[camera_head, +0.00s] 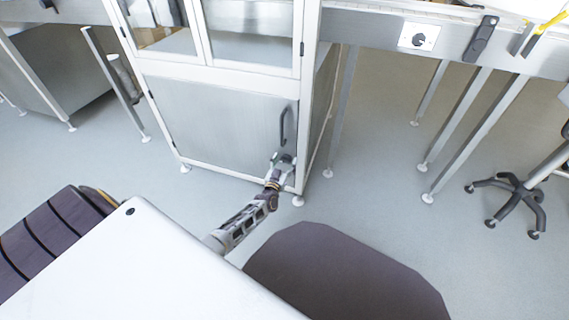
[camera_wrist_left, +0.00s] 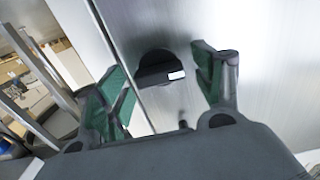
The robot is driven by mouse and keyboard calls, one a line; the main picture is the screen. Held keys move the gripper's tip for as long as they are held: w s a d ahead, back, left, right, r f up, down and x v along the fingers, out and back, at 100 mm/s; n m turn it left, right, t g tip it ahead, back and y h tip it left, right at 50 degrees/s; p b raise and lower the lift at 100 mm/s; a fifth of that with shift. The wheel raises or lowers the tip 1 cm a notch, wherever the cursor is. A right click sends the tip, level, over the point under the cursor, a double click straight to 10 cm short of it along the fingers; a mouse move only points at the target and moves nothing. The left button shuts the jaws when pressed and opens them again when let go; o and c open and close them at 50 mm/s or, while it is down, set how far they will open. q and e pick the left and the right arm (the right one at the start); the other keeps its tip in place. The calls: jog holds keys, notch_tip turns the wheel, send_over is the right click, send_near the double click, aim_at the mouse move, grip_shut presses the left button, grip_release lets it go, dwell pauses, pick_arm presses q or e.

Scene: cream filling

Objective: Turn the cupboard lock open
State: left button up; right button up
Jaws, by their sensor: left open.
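The cupboard (camera_head: 225,125) has a shut grey metal lower door with a dark vertical handle (camera_head: 283,124) near its right edge. My left gripper (camera_head: 283,160) is at the door just below this handle. In the left wrist view, its two green-padded fingers are open. A dark rounded fitting with a small white patch (camera_wrist_left: 158,68) shows on the door between and beyond the fingertips; it looks like the lock. I cannot tell whether a finger touches it. A small dark peg (camera_wrist_left: 183,124) shows lower down. In the head view my gripper hides the lock. My right gripper is not in view.
Glass doors (camera_head: 250,35) form the cupboard's upper part. A metal-legged counter with a dark rotary switch (camera_head: 419,37) stands to the right. A wheeled chair (camera_head: 520,190) is at the far right. The grey floor (camera_head: 370,205) before the counter is clear.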

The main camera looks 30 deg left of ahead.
pick_arm(q)
jog(key=c, duration=1)
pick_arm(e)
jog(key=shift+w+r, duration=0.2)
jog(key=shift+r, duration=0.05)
